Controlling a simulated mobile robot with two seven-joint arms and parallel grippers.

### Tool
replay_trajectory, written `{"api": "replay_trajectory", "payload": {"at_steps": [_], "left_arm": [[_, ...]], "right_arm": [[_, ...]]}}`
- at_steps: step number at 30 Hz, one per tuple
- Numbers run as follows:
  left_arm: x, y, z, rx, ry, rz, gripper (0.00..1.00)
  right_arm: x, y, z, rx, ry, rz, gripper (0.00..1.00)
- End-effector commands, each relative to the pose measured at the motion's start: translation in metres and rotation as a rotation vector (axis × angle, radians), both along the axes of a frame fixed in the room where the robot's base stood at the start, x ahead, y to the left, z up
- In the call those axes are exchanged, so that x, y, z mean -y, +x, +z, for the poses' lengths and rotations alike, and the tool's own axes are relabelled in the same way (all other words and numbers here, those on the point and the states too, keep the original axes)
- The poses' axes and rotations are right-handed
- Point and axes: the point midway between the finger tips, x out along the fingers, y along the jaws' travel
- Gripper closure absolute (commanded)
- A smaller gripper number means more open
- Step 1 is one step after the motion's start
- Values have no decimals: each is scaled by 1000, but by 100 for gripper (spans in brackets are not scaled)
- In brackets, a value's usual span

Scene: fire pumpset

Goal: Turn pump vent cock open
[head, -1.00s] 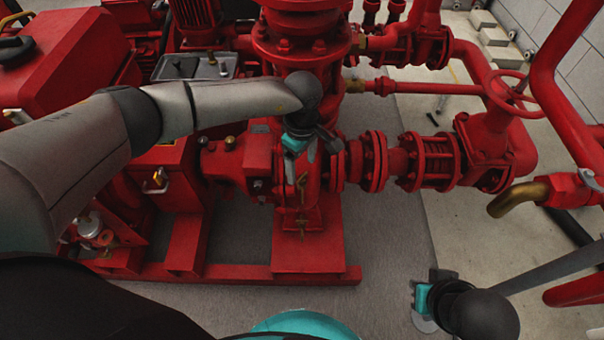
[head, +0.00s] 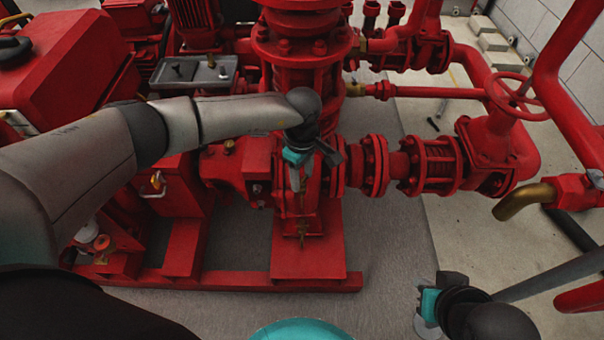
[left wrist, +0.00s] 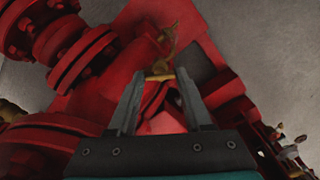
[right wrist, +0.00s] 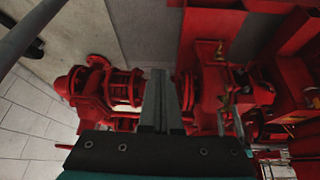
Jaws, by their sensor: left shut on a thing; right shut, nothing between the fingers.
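The pump vent cock's small brass lever (left wrist: 160,75) shows in the left wrist view, between the fingertips of my left gripper (left wrist: 159,80). The left gripper is shut on it, with its fingers held apart by the lever. In the head view my left gripper (head: 301,180) points down at the front of the red pump casing (head: 322,205); the gripper hides most of the cock there. My right gripper (head: 428,300) is shut and empty, low at the right above the floor. Its fingers (right wrist: 160,75) are together in the right wrist view.
Another brass fitting (head: 302,232) sits lower on the pump. A flanged red pipe (head: 430,165) runs right towards a red handwheel (head: 515,92). A brass spout (head: 522,200) juts out at the right. The floor (head: 400,260) between pump and right gripper is clear.

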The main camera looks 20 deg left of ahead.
Motion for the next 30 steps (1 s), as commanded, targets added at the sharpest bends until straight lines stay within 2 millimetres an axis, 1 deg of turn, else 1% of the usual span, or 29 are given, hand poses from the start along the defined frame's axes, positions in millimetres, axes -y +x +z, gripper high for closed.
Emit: {"api": "replay_trajectory", "payload": {"at_steps": [1, 2, 11, 20, 24, 30], "left_arm": [[0, 0, 0, 0, 0, 0, 63], [0, 0, 0, 0, 0, 0, 66], [0, 0, 0, -1, 0, 0, 100], [0, 0, 1, -1, 0, 26, 100], [0, 0, 1, 0, 0, 83, 100], [0, 0, 2, -1, 1, 222, 100]], "right_arm": [[0, 0, 0, 0, 0, 0, 100], [0, 0, 0, 0, 0, 0, 100], [0, 0, 0, -1, 0, 0, 100], [1, -3, 0, -14, -4, -1, 100], [8, -7, 5, -53, -20, -16, 100], [7, -6, -9, -75, -23, -14, 100]]}}
